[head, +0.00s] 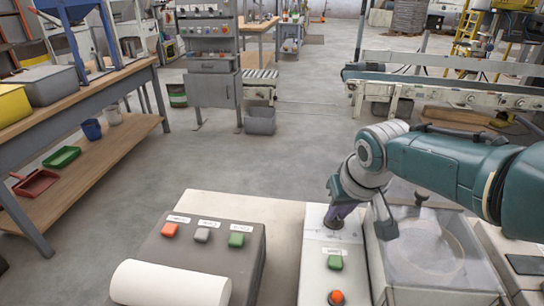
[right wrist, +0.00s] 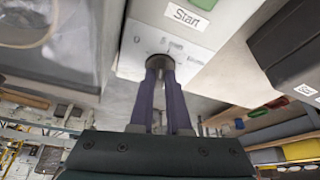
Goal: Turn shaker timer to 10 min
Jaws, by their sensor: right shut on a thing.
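The shaker's control panel (head: 313,262) is a narrow white strip at the bottom right of the head view, with a green button (head: 335,262) and a red button (head: 337,297). My right gripper (head: 336,220) is at the panel's far end. In the right wrist view, its two purple fingers (right wrist: 161,75) are shut on the dark round timer knob (right wrist: 160,62), which they mostly hide. Printed dial marks show around the knob on the panel (right wrist: 134,63), but I cannot tell which one it points to. My left gripper is out of view.
The shaker's clear-lidded box (head: 448,284) stands right of the panel. To the left is a grey box (head: 190,255) with red, grey and green buttons and a white roll (head: 170,285). Open floor lies beyond; a wooden workbench (head: 90,103) stands at left.

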